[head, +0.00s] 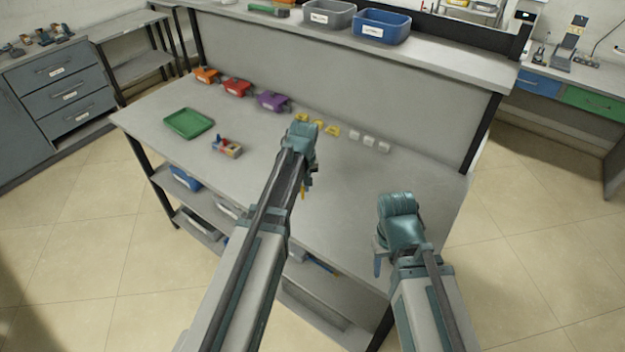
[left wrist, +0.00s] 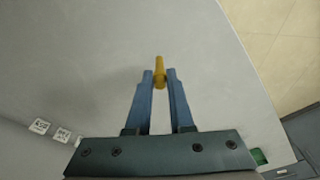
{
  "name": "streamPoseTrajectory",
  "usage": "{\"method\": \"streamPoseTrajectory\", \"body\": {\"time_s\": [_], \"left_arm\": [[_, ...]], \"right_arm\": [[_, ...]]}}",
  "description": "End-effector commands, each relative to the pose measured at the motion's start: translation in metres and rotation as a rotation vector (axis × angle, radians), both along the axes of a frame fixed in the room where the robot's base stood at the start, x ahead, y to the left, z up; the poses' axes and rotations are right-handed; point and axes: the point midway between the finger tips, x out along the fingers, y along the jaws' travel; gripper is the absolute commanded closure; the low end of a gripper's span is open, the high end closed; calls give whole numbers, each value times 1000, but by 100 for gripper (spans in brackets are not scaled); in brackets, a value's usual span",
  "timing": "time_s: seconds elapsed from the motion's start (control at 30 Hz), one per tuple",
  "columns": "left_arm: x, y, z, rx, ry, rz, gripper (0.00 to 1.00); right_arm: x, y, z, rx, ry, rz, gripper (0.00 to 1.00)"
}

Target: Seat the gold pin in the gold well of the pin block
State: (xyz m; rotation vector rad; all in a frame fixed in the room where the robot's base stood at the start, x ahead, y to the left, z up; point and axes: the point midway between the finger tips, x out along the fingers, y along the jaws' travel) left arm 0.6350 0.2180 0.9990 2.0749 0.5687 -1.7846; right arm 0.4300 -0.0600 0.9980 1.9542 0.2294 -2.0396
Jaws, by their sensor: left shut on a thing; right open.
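The gold pin (left wrist: 159,68) is between the fingertips of my left gripper (left wrist: 160,82) in the left wrist view, sticking out beyond them. In the head view, a small yellow bit of the pin (head: 303,194) shows under my left gripper (head: 306,183), over the middle of the table. A small block with red, blue and tan parts (head: 227,148), seemingly the pin block, stands to the left, apart from the gripper. Its gold well is too small to tell. My right gripper (head: 379,260) is open at the table's right front; its fingers are partly hidden.
A green tray (head: 189,123) lies left of the block. Orange (head: 207,76), red (head: 237,87) and purple (head: 272,101) bins line the table's back, with yellow pieces (head: 331,131) and white cubes (head: 369,141) to their right. Grey table surface (head: 180,150) around the block is clear.

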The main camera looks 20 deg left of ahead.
Motion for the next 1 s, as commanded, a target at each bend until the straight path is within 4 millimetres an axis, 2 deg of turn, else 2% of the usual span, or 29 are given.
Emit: {"method": "streamPoseTrajectory", "body": {"time_s": [0.03, 0.1, 0.4, 0.63, 1.0], "left_arm": [[-17, 8, 2, -1, 0, 4, 100], [-32, 18, 4, -1, 0, 4, 100], [-79, 53, 9, 0, 0, 2, 100], [-93, 64, 11, -1, -1, 0, 100], [-95, 66, 3, 0, 0, -1, 100]], "right_arm": [[0, 0, 2, 0, 0, 0, 50], [0, 0, 4, 0, 0, 0, 50], [0, 0, 9, 0, 0, 0, 50], [0, 0, 10, 0, 0, 0, 50], [0, 0, 3, 0, 0, 0, 50]]}}
